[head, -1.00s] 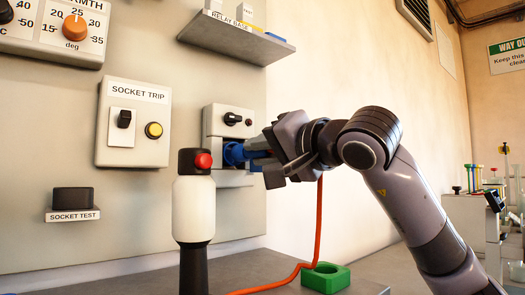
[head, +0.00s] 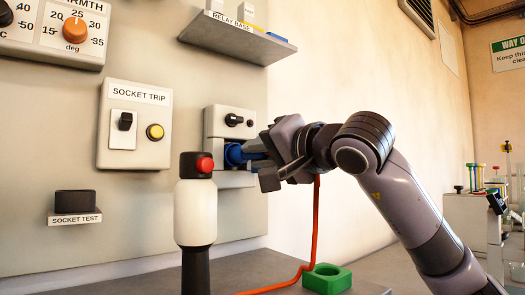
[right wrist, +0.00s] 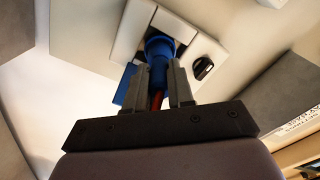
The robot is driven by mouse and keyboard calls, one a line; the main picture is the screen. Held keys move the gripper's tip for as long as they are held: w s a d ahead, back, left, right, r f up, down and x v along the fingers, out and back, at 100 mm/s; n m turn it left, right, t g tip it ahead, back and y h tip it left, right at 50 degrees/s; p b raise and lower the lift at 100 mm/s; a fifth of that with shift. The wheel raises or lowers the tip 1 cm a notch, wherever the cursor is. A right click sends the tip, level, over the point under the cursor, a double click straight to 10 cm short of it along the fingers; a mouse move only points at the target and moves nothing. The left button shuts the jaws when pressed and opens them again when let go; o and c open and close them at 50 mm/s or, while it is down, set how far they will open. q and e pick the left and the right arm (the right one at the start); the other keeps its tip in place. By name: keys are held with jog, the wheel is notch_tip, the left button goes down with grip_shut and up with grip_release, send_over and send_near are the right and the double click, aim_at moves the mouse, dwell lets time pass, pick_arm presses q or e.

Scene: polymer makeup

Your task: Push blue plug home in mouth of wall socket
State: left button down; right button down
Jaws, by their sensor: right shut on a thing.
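The wall socket (head: 216,123) is a pale box on the grey panel, with a black knob on its upper part. The blue plug (head: 236,154) is at the socket's front. My right gripper (head: 256,160) is shut on the plug from the right. In the right wrist view, the plug (right wrist: 158,62) sits between the two fingers (right wrist: 160,90), its wide blue collar against or close to the socket face (right wrist: 133,27). How deep it sits is hidden. A flat blue piece (right wrist: 125,85) shows beside it. My left gripper is not in view.
A white, black-topped device with a red button (head: 195,210) stands in front of the panel, left of the socket. A shelf (head: 235,40) juts out above. An orange cable (head: 315,225) hangs from the gripper to the bench, by a green block (head: 327,278).

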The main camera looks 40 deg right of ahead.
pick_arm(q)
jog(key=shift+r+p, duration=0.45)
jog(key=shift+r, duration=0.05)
pick_arm(e)
jog(key=shift+w+a, duration=0.1)
jog(key=shift+w, duration=0.9)
jog(key=c, duration=0.9)
grip_release()
jog(key=shift+s, duration=0.55)
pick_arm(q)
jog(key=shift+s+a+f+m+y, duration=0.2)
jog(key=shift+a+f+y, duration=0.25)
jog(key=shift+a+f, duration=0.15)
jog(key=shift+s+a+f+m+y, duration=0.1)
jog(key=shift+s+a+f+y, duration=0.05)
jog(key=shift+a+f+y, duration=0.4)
pick_arm(e)
jog(key=s, duration=0.6)
jog(key=shift+d, duration=0.3)
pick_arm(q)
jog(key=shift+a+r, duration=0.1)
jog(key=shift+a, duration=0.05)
